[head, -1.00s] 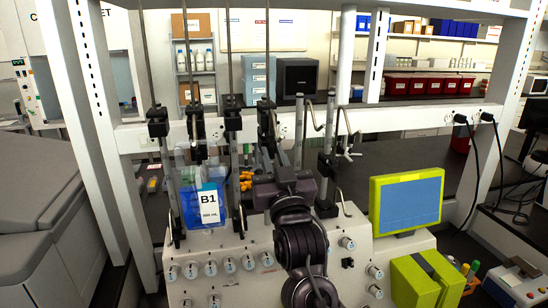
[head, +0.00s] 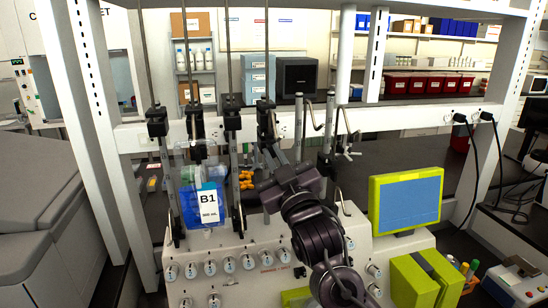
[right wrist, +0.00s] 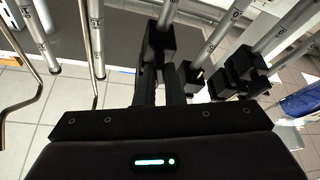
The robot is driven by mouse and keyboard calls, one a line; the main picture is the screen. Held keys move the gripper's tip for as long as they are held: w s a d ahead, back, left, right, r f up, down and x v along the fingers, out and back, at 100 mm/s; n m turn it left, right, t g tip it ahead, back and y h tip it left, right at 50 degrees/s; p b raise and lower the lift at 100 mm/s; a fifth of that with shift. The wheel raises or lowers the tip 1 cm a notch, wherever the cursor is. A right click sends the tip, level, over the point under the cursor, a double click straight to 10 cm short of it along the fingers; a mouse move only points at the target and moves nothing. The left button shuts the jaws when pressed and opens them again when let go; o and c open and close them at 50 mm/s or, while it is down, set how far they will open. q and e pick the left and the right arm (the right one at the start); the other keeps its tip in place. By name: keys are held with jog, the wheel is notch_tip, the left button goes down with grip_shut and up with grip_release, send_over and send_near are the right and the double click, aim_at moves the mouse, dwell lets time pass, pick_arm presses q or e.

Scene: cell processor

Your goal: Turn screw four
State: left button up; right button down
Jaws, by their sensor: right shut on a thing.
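Several black clamps sit on upright metal rods above the white cell processor (head: 250,262). The fourth clamp from the left (head: 265,112) is nearest my right gripper (head: 272,155). The gripper reaches up to just below this clamp and is shut on a small dark part there, seemingly its screw. In the right wrist view, the dark fingers (right wrist: 162,88) are close together beneath a black clamp block (right wrist: 158,45). The screw itself is mostly hidden by the fingers. My left gripper is not in view.
A blue bag labelled B1 (head: 203,205) hangs left of the arm. A metal hook (head: 345,122) and more rods stand close on the right. A green-framed screen (head: 405,200) and lime-green box (head: 425,280) are further right. A white shelf frame (head: 90,130) surrounds this.

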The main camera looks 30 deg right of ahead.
jog(key=n+y, duration=0.1)
jog(key=n, duration=0.1)
jog(key=n+y, duration=0.1)
jog(key=n, duration=0.2)
jog(key=shift+d+r+g+p, duration=0.15)
jog(key=shift+g+p, duration=0.15)
jog(key=shift+p, duration=0.05)
jog(key=shift+n+g+y+p, duration=0.3)
jog(key=shift+n+y, duration=0.25)
jog(key=shift+n, duration=0.7)
jog(key=shift+n+g+y+p, duration=0.25)
jog(key=shift+n+y, duration=0.3)
jog(key=shift+n, duration=0.7)
jog(key=c, duration=1.5)
grip_release()
